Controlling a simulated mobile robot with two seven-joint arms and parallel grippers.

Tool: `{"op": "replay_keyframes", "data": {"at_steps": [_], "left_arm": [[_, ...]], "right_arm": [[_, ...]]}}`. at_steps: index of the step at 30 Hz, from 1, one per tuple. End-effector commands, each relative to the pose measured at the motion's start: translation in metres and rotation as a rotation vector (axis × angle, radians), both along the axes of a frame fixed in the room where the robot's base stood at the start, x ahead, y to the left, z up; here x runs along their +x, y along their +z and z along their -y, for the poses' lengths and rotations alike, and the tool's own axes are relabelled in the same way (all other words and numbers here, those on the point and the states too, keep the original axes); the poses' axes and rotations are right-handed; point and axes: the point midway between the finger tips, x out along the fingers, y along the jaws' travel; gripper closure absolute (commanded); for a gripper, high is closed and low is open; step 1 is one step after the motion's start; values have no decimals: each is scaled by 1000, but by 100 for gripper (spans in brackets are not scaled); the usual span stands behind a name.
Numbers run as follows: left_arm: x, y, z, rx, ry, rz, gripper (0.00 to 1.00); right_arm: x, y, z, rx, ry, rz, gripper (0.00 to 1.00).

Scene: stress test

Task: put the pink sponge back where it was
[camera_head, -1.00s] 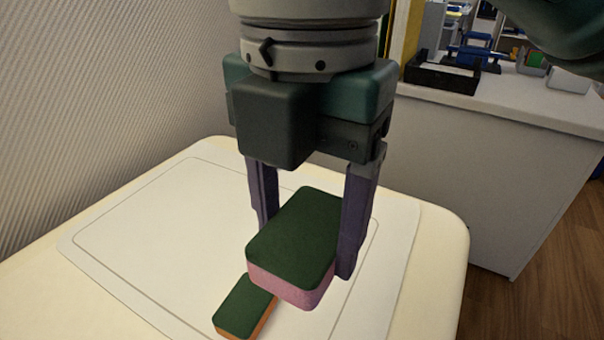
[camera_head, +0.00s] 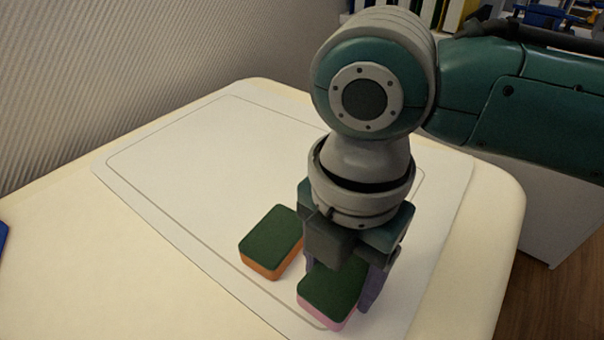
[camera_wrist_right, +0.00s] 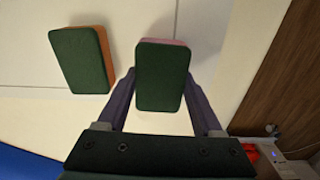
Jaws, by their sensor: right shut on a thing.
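The pink sponge (camera_head: 331,293) has a dark green top and pink sides. It is between the fingers of my right gripper (camera_head: 340,275), which is shut on it, low over the front right part of the white mat (camera_head: 200,160). I cannot tell whether its underside touches the mat. In the right wrist view the pink sponge (camera_wrist_right: 162,75) sits between both fingers of my right gripper (camera_wrist_right: 160,100), with a pink edge showing at its far end. An orange sponge (camera_head: 271,243) with a green top lies on the mat just left of it, apart from it. My left gripper is not in view.
The orange sponge also shows in the right wrist view (camera_wrist_right: 80,60). The cream table (camera_head: 60,290) has a rounded right edge, with wooden floor (camera_head: 525,300) beyond. A ribbed wall (camera_head: 120,60) stands behind. The mat's left and back parts are clear.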

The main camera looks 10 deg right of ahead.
Motion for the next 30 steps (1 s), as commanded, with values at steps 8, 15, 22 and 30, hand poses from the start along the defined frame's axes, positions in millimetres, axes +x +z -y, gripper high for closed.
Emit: {"op": "replay_keyframes", "data": {"at_steps": [8,15,22,30], "left_arm": [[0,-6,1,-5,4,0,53],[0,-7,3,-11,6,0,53],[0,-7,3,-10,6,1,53],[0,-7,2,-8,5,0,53]], "right_arm": [[0,-16,0,1,1,1,77],[0,-19,0,1,0,1,29],[0,-19,0,1,0,1,3],[0,-17,0,1,0,1,2]]}}
